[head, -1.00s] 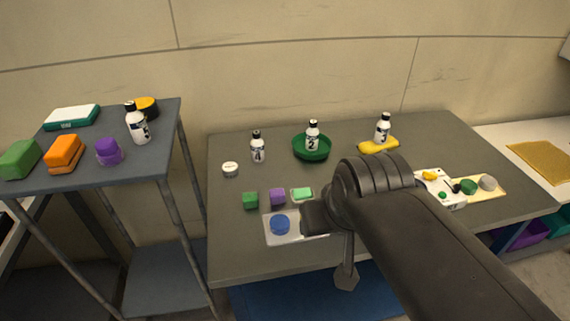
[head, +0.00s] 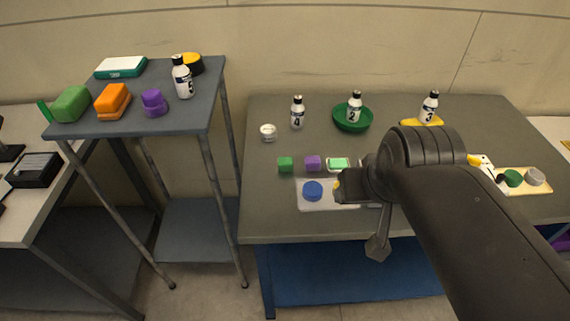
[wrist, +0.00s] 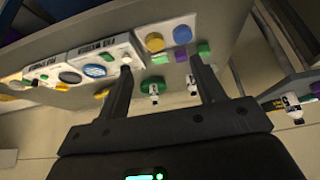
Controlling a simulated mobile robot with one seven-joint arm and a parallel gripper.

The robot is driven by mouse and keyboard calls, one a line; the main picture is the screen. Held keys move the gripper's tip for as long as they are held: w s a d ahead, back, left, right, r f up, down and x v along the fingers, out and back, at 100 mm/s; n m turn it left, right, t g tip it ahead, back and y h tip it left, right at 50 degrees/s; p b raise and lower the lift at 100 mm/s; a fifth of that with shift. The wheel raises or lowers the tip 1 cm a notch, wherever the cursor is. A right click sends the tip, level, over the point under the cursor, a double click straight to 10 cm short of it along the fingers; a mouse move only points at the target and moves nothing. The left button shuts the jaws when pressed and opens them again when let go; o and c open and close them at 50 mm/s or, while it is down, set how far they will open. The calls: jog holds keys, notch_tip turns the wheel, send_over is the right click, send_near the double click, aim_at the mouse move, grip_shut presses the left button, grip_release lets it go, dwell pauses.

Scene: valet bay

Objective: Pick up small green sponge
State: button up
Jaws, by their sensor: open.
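A small green block (head: 285,164) lies on the grey table, left of a small purple block (head: 312,162). A lighter green bar (head: 339,164) sits in a small white dish right of them. I cannot tell for certain which green piece is the sponge. In the wrist view the green block (wrist: 204,49) shows beyond my right finger, and the light green bar (wrist: 160,59) shows between the fingers. My gripper (wrist: 160,65) is open and empty, apart from these pieces. In the head view my arm hides its fingertips.
A tray (head: 308,206) with a blue disc (head: 313,190) lies in front of the blocks. Bottles stand behind, one in a green bowl (head: 352,124), one by a yellow sponge (head: 413,123). A side stand (head: 150,128) at left holds larger sponges, including a big green one (head: 72,104).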

jog(key=shift+o, duration=0.6)
jog(key=g, duration=0.1)
send_near(286, 160)
jog(key=x, duration=0.5)
jog(key=shift+s+f, duration=0.2)
jog(key=shift+s, duration=0.05)
jog(key=shift+w+x, duration=0.25)
jog(key=shift+x, duration=2.25)
jog(key=shift+r, duration=0.15)
